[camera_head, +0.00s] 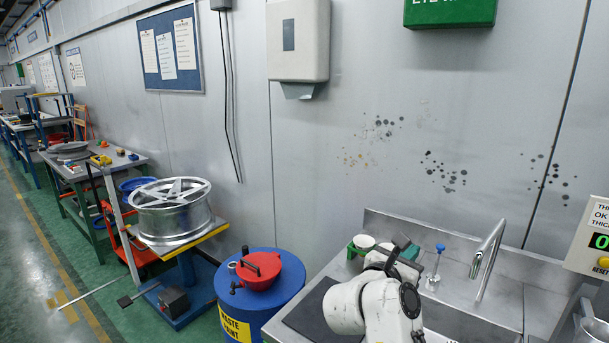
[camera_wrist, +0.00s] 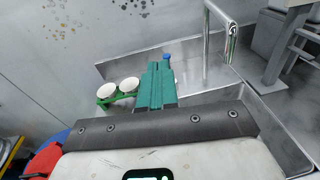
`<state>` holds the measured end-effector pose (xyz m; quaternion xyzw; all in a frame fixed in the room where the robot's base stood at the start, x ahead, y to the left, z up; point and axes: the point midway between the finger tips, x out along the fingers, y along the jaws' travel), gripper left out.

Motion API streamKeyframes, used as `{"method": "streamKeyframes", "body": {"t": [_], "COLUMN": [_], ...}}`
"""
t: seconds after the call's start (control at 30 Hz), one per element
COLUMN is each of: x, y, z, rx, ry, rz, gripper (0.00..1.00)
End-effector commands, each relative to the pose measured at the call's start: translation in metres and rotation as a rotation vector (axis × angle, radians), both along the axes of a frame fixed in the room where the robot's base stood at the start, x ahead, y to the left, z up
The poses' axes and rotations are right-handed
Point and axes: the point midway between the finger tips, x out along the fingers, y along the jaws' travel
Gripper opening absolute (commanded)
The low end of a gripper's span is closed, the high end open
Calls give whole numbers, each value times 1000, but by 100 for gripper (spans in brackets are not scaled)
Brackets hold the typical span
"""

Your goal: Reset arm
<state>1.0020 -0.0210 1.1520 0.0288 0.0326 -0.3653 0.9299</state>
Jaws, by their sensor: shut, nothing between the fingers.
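My gripper (camera_wrist: 158,66) shows in the wrist view as two teal fingers pressed together above a dark mounting plate, with nothing between them. It points toward the back of the steel sink unit. In the head view my white arm reaches over the sink unit (camera_head: 378,220) and partly hides the gripper. A small green holder (camera_wrist: 105,99) with two white round cups (camera_wrist: 130,84) is just left of the fingers in the wrist view. A blue-topped item (camera_head: 439,248) stands to the right of my gripper in the head view; its blue top (camera_wrist: 167,57) shows just beyond the fingertips in the wrist view.
A steel faucet (camera_head: 489,258) rises to the right of my arm. A metal wheel (camera_head: 172,210) lies on a stand further left.

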Motion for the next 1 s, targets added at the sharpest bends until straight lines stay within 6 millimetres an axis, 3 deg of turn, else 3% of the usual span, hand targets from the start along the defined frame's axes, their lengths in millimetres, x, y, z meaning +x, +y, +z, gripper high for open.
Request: {"method": "streamKeyframes", "body": {"t": [0.37, 0.53, 0.67, 0.77, 0.87, 1.0], "x": [-13, -26, -43, -59, -77, -108], "y": [-21, -21, -8, 13, 34, 56], "z": [25, 38, 40, 28, 1, -59], "rx": [-375, -668, -1003, -1310, -1605, -1984], "ry": [-59, -73, -56, -16, 47, 171], "rz": [36, 81, 151, 240, 353, 556], "gripper": [0, 0, 0, 0, 0, 0]}}
